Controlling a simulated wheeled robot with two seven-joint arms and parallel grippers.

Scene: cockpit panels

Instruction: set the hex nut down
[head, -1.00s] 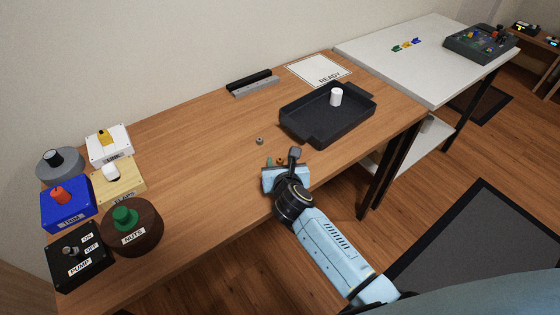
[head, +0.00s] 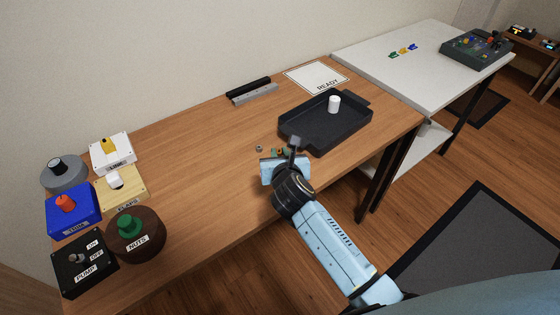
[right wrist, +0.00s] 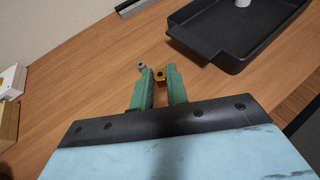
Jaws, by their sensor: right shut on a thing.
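My right gripper (head: 281,153) is over the wooden table, left of the black tray (head: 300,146). In the right wrist view its green fingers (right wrist: 160,76) are shut on a small brass-coloured hex nut (right wrist: 160,74) at the fingertips. Whether this nut touches the table I cannot tell. A second, grey nut (head: 259,149) lies on the table just left of the fingertips, apart from them. It also shows in the right wrist view (right wrist: 141,66). My left gripper is not in view.
A white cylinder (head: 334,104) stands in the tray. A READY sheet (head: 314,76) and a dark and grey bar (head: 253,91) lie behind. The table's middle is clear.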

